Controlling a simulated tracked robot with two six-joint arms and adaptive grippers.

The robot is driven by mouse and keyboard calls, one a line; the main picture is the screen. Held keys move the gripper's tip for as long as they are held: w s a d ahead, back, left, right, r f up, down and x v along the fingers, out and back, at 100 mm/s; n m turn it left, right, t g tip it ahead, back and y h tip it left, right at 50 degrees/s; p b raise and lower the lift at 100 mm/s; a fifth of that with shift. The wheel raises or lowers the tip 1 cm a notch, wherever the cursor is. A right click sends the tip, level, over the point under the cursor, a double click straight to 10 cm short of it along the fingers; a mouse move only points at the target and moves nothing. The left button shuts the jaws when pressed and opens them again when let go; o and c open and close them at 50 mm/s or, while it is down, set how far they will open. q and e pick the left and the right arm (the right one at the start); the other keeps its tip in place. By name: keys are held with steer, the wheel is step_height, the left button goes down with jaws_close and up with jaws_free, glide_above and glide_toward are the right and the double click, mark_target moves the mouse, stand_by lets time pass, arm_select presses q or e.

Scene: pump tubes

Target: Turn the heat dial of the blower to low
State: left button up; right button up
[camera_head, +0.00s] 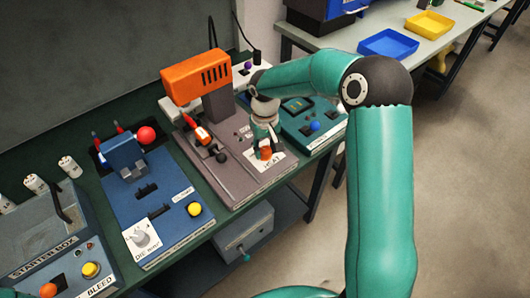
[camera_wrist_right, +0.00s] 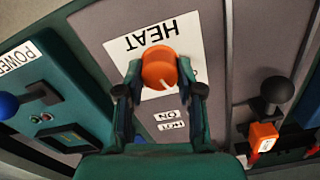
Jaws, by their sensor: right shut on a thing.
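The blower has an orange housing (camera_head: 197,78) on a grey post above a grey-brown base plate (camera_head: 213,183). Its orange heat dial (camera_head: 265,154) sits on a white HEAT label near the plate's front right corner. In the right wrist view the dial (camera_wrist_right: 158,66) shows a short white pointer mark at its lower edge. My right gripper (camera_head: 265,142) comes down over the dial. In the wrist view its fingers (camera_wrist_right: 159,88) are on either side of the dial, shut on it. The low marking cannot be read. My left gripper is not in view.
A black-knobbed lever (camera_head: 221,157) and a red-orange part (camera_head: 202,133) stand left of the dial. A teal power unit (camera_head: 312,127) is close on the right, and a blue die unit (camera_head: 155,215) on the left. The floor in front is clear.

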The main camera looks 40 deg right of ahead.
mark_target(265, 149)
steer(key=shift+m+b, duration=0.85)
steer(key=shift+m, duration=0.75)
steer(key=o, duration=1.2)
steer(key=shift+c, duration=0.2)
step_height(265, 149, up, 12)
